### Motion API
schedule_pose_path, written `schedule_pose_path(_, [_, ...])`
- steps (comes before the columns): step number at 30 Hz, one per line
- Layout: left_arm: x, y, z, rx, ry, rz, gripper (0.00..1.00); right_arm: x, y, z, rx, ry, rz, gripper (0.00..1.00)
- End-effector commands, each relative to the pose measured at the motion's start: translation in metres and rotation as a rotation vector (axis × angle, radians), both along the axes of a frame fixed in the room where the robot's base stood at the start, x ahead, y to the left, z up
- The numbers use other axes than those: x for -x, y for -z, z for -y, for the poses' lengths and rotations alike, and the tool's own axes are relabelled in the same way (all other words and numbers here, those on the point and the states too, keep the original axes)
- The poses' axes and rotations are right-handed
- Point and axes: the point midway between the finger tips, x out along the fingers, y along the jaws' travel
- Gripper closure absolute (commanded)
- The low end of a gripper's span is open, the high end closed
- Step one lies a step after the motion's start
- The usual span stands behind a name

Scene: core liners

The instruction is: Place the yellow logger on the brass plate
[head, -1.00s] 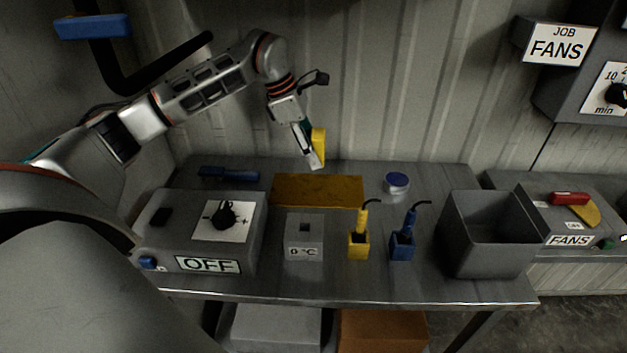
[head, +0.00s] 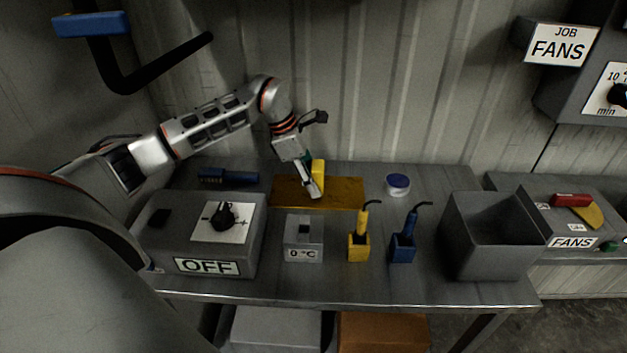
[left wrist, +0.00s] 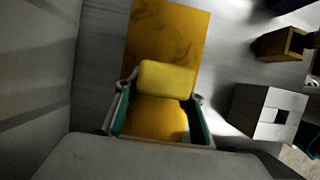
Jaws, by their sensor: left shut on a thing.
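The yellow logger (head: 318,174) is a small yellow block held upright in my left gripper (head: 312,188). In the left wrist view the logger (left wrist: 166,80) sits between the two fingers of the gripper (left wrist: 160,104), which are shut on it. The brass plate (head: 343,192) lies flat at the back middle of the table. It also shows in the left wrist view (left wrist: 185,35), behind the logger. The logger is over the plate; whether it touches the plate I cannot tell. My right gripper is not in view.
A grey box marked OFF (head: 245,238) stands left, and a 0 °C block (head: 303,239) in front of the plate. Yellow (head: 359,247) and blue (head: 403,248) holders carry probes. A round blue-lidded tin (head: 397,185) and a grey bin (head: 487,250) are to the right.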

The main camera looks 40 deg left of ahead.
Motion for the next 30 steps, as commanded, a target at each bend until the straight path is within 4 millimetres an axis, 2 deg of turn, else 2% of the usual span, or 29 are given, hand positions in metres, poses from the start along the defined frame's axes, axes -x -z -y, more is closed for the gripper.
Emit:
schedule_pose_path(2, [0.000, 0.003, 0.000, -0.001, 0.000, -0.001, 0.86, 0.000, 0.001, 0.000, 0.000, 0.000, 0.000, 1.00])
schedule_pose_path(3, [0.000, 0.003, 0.000, 0.000, -0.001, -0.002, 0.57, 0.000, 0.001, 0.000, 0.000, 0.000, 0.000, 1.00])
schedule_pose_path(5, [0.000, 0.003, 0.000, 0.000, 0.000, -0.001, 0.45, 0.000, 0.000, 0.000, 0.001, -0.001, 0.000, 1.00])
schedule_pose_path(17, [0.000, -0.002, 0.000, 0.001, 0.000, 0.001, 0.45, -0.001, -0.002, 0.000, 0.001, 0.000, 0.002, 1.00])
schedule_pose_path(22, [0.004, -0.023, -0.009, -0.002, -0.002, 0.002, 0.45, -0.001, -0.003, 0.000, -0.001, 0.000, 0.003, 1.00])
schedule_pose_path(30, [0.015, -0.075, -0.027, -0.002, -0.002, 0.003, 0.45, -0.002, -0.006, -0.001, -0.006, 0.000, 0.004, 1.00])
